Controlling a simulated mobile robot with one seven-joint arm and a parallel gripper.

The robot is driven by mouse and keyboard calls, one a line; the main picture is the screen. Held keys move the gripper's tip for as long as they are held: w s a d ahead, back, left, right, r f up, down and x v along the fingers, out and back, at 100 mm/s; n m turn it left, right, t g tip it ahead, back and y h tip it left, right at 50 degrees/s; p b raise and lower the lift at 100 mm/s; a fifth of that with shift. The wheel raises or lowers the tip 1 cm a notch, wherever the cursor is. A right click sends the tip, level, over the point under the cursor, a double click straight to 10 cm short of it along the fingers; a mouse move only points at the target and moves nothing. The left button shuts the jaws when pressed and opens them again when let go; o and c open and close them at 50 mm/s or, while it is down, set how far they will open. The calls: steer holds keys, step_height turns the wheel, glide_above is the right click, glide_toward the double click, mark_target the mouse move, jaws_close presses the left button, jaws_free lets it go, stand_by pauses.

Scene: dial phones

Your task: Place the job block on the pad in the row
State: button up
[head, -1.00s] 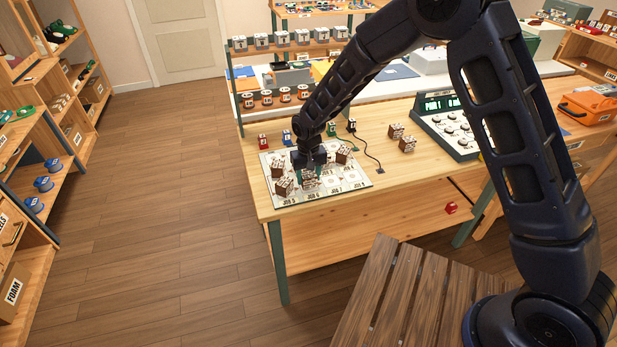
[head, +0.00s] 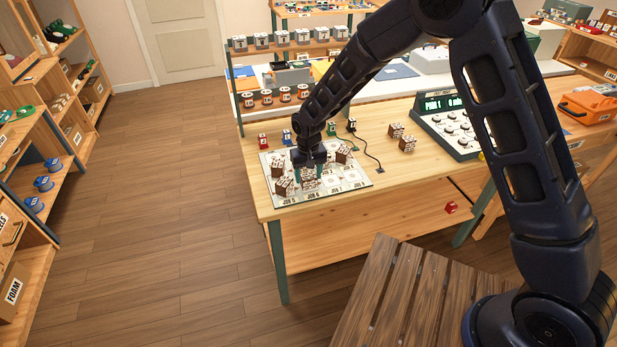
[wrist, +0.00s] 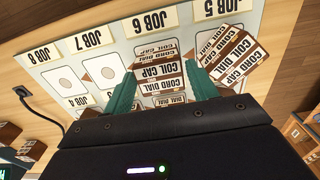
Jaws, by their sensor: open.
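The printed job board (head: 356,181) lies on the wooden table with brown-and-white blocks on it. My gripper (head: 310,172) is over the board, pointing down and open. In the wrist view its teal fingertips (wrist: 161,86) stand on either side of a block (wrist: 158,72) labelled COIL CAP and CORD DIAL, in the JOB 6 column. Whether the fingers touch it I cannot tell. A tilted-looking block (wrist: 232,58) stands in the JOB 5 column. The JOB 7 pad (wrist: 102,70) and JOB 8 pad (wrist: 64,80) are bare. The gripper partly hides the middle of the board.
More blocks stand on the board's left (head: 279,170) and back right (head: 343,154). Two blocks (head: 401,136) stand right of the board. A black cord (head: 368,152) runs between. A green dial console (head: 450,125) is farther right.

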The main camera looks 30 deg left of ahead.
mark_target(309, 175)
step_height(309, 175, up, 11)
stand_by(0.4)
steer(key=w+d+r+m+t, duration=0.1)
steer(key=w+d+r, duration=0.5)
steer(key=d, duration=0.5)
steer(key=w+d+r+m+y, duration=0.1)
steer(key=w+d+r+m, duration=0.15)
steer(key=d+r, duration=0.7)
steer(key=w+d+r+m+t, duration=0.1)
steer(key=w+d+r, duration=0.4)
steer(key=d, duration=0.8)
steer(key=s+d+r+m+t, duration=0.1)
steer(key=s+d+r, duration=0.2)
steer(key=d, duration=0.6)
steer(key=s+d+r+m, duration=0.1)
steer(key=s+d+r, duration=0.15)
steer(key=d, duration=0.75)
steer(key=s+d+f+m+t+h, duration=0.1)
steer(key=s+d+m, duration=0.1)
steer(key=s+d, duration=0.9)
steer(key=shift+d+t, duration=0.2)
steer(key=shift+t, duration=0.1)
